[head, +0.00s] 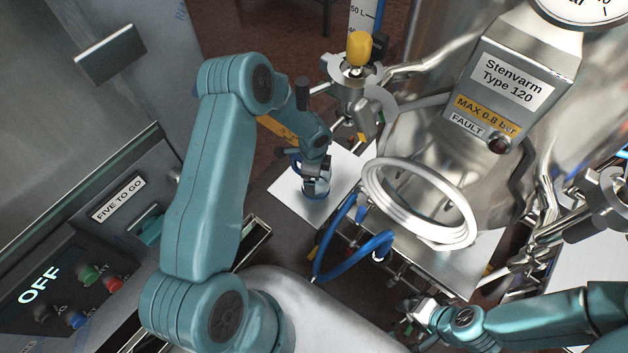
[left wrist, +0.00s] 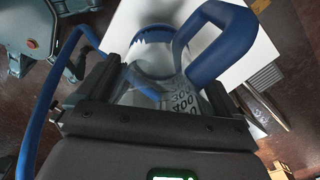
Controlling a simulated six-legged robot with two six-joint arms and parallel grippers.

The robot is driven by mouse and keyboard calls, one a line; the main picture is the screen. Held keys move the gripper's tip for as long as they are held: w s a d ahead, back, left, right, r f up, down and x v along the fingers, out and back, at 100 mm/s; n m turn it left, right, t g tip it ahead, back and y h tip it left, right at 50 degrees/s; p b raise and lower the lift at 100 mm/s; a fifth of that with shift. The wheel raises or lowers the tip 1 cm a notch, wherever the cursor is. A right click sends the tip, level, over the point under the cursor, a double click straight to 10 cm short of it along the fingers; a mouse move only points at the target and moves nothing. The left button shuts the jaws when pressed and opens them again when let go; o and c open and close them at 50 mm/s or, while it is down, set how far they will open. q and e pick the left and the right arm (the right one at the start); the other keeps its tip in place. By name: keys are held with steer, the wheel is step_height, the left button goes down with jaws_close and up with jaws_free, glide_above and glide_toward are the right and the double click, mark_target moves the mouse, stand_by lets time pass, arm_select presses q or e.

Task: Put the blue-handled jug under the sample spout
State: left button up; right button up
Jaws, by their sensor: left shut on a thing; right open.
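The clear jug with its blue handle (left wrist: 228,42) fills the middle of the left wrist view, with printed volume marks on its wall. In the head view the jug (head: 315,190) is small and partly hidden by my left gripper (head: 316,168), which is shut on it. The jug is over a white sheet (head: 286,190); I cannot tell whether it touches it. A steel valve with a yellow knob (head: 359,50) stands above and to the right of the jug; its outlet, probably the sample spout, is not clear. My right gripper (head: 416,322) is open and empty at the lower right.
A coiled white hose (head: 462,228) and a blue hose (head: 328,252) lie right of the sheet. A control panel reading OFF (head: 40,286) is at the left. Pipes and fittings crowd the right.

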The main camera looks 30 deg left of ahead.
arm_select(q)
steer(key=shift+f, duration=2.15)
steer(key=shift+f, duration=0.1)
steer(key=o, duration=0.7)
steer(key=shift+f+b, duration=0.1)
steer(key=shift+b, duration=0.2)
steer(key=shift+o, duration=0.2)
